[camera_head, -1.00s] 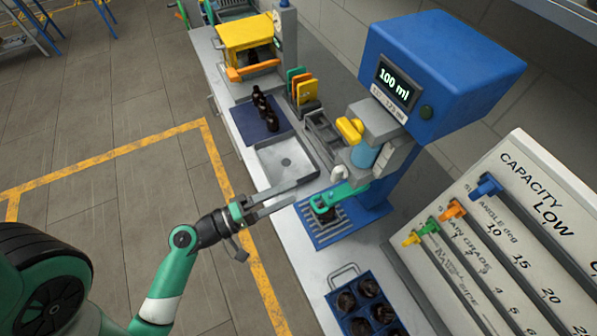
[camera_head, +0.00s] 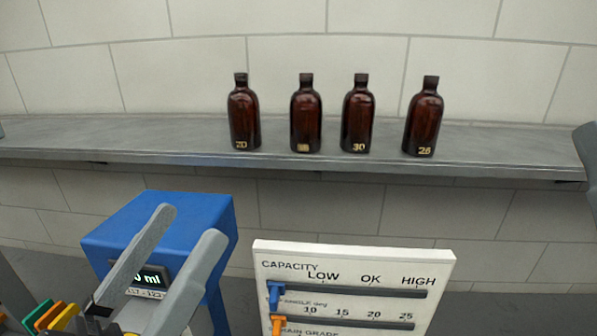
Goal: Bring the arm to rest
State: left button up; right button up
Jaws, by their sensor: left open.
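My left gripper (camera_head: 189,222) is raised at the lower left, its two grey fingers pointing up and apart. It is open, with nothing between the fingers. It stands in front of the blue dispensing machine (camera_head: 170,222) and hides part of its display. A grey shape at the right edge may be part of my right gripper; only a sliver shows, so its jaws cannot be told.
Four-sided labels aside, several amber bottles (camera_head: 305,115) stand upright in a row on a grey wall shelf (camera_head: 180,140). A white capacity board (camera_head: 350,262) with blue and orange sliders stands below. Coloured cards (camera_head: 62,318) show at the lower left.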

pick_arm(q)
jog(key=s+a+r+n+t+y+p, duration=0.1)
jog(key=r+y+p, duration=0.4)
jog(key=r, duration=0.6)
jog(key=s+a+r+n+t+y+p, duration=0.1)
jog(key=a+r+t+y+p, duration=0.3)
jog(key=r+p, duration=0.6)
notch_tip(320, 180, up, 2)
jog(key=shift+s+a+r+y, duration=0.25)
jog(key=shift+s+a+y, duration=0.1)
jog(key=shift+a+y, duration=0.3)
